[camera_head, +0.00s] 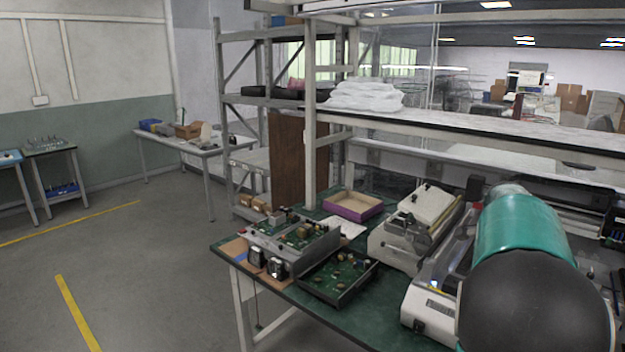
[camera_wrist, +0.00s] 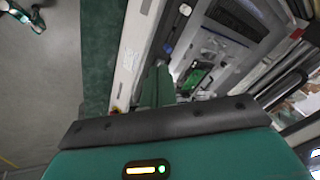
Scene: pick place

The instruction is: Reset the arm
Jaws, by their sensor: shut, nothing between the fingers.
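My arm (camera_head: 520,235), teal with a black rounded joint, fills the lower right of the head view, over the right part of the green workbench (camera_head: 385,318). My gripper is out of sight in that view. In the wrist view my gripper (camera_wrist: 157,85) shows as narrow green fingers beyond a dark bar and the teal wrist housing. The fingers are together and hold nothing. They point toward white and grey equipment, and I cannot tell how far apart they are from it.
White bench machines (camera_head: 415,230) stand beside my arm. Open circuit-board units (camera_head: 338,275) and a purple-sided tray (camera_head: 352,205) are on the bench. A shelf (camera_head: 470,130) runs above it. The grey floor at left is clear, with a table (camera_head: 195,146) at the back.

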